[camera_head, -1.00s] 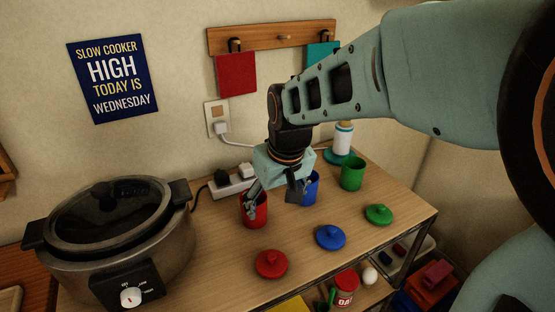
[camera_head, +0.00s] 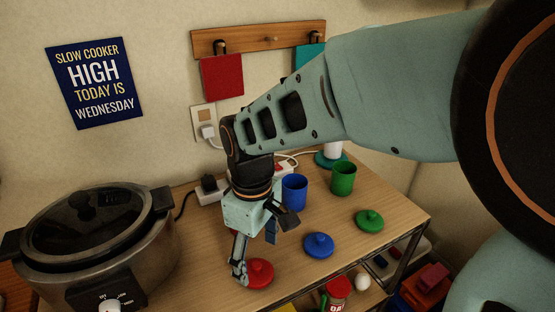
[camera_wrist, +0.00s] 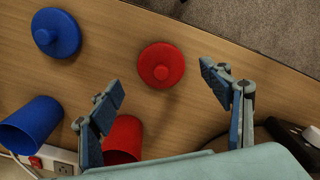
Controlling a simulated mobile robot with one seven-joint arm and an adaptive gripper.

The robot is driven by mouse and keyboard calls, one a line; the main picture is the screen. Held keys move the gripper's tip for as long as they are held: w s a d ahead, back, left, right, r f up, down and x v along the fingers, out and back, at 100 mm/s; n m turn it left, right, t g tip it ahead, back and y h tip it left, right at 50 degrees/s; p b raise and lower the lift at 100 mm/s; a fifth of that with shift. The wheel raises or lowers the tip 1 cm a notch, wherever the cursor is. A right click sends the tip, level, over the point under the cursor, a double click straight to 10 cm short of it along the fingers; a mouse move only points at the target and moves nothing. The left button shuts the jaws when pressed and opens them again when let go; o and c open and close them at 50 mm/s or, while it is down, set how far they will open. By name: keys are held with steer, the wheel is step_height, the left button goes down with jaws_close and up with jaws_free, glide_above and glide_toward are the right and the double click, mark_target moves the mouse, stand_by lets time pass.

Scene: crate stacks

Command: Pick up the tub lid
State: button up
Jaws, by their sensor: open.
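A red lid (camera_head: 259,273) with a round knob lies on the wooden counter near its front edge. In the wrist view the red lid (camera_wrist: 161,64) shows between and just beyond my open fingers. My gripper (camera_head: 260,250) is open and empty, pointing down over the red lid; in the wrist view its fingers (camera_wrist: 162,82) stand apart on either side. A blue lid (camera_head: 318,245) and a green lid (camera_head: 369,221) lie to the right. The red tub (camera_wrist: 124,136) shows partly behind a finger in the wrist view; my arm hides it in the head view.
A blue tub (camera_head: 294,190) and a green tub (camera_head: 343,178) stand behind their lids. A slow cooker (camera_head: 92,242) stands at the left. A power strip (camera_head: 210,191) is by the wall. The counter's front edge is close to the red lid.

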mark_target(257, 265)
step_height(257, 265, down, 5)
steer(key=shift+a+r, duration=0.1)
steer(key=shift+a, duration=0.05)
steer(key=c, duration=0.9)
